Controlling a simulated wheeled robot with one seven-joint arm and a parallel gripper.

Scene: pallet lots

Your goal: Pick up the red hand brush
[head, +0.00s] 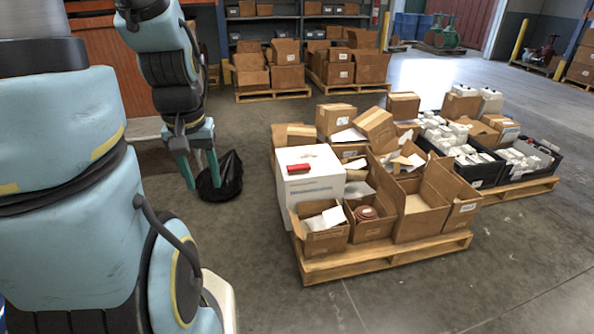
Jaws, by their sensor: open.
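The red hand brush (299,168) is a small red object lying on top of a large white box (312,196). The box stands at the left side of a loaded wooden pallet (390,258), in the middle of the head view. My gripper (201,183) hangs to the left of the white box, pointing down, with two teal fingers spread apart and nothing between them. It is clear of the brush. A black bag (221,178) on the floor shows behind the fingers.
Open cardboard boxes (421,210) crowd the pallet right of the white box. Another pallet with black crates (466,172) of white packages adjoins it. More boxed pallets (274,92) and shelving stand at the back. The floor in front is clear.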

